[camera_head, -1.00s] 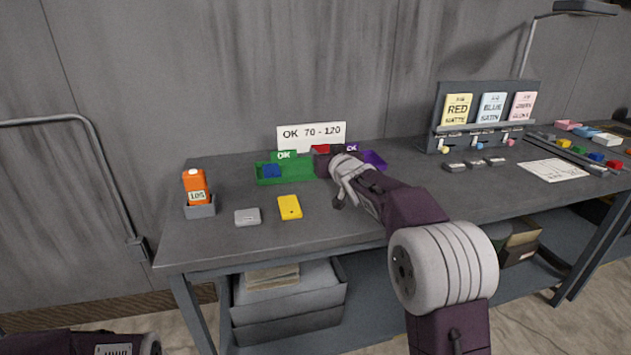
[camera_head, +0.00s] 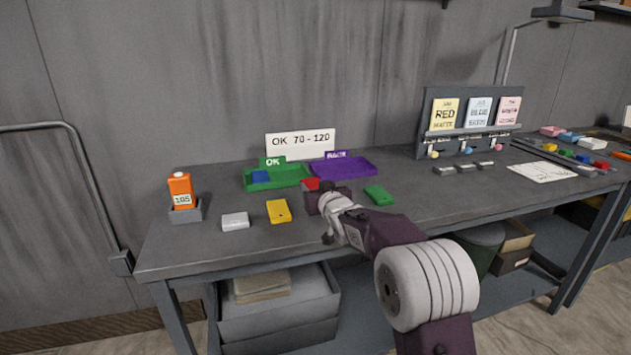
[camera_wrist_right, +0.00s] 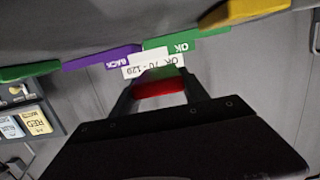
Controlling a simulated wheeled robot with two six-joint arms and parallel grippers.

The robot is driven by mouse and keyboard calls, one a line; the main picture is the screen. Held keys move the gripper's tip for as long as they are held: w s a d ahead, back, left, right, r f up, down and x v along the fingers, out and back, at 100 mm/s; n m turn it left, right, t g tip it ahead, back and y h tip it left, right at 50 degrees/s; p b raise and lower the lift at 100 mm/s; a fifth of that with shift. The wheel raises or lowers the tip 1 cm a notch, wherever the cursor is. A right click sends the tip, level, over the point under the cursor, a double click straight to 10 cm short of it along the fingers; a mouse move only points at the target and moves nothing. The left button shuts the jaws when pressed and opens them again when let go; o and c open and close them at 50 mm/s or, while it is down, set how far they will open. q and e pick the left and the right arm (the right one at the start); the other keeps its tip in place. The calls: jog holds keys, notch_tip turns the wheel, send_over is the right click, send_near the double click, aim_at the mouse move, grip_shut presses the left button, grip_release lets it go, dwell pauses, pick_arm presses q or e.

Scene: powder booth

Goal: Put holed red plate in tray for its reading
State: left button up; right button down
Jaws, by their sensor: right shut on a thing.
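The red plate (camera_head: 310,184) is held in my right gripper (camera_head: 318,190), which is shut on it, in front of the gap between two trays. In the right wrist view the red plate (camera_wrist_right: 158,88) sits between the dark fingers. Its hole cannot be made out. The green tray (camera_head: 291,181), tagged OK, holds a blue plate (camera_head: 261,176). The purple tray (camera_head: 345,167), tagged BACK, looks empty. An orange gauge (camera_head: 180,189) in a grey holder at the left reads 105. A sign (camera_head: 300,142) behind the trays says OK 70 - 120. My left gripper is not in view.
A grey plate (camera_head: 235,221) and a yellow plate (camera_head: 278,211) lie on the bench left of my right gripper. A green plate (camera_head: 379,195) lies right of it. A rack with colour cards (camera_head: 467,126) stands at the back right. The bench's front left is clear.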

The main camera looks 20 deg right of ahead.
notch_tip(320, 180, down, 5)
jog(key=shift+f+b, duration=0.2)
jog(key=shift+b, duration=0.25)
jog(key=shift+f, duration=0.25)
jog(key=c, duration=0.6)
grip_release()
jog(key=shift+s+r, duration=0.1)
jog(key=shift+s, duration=0.05)
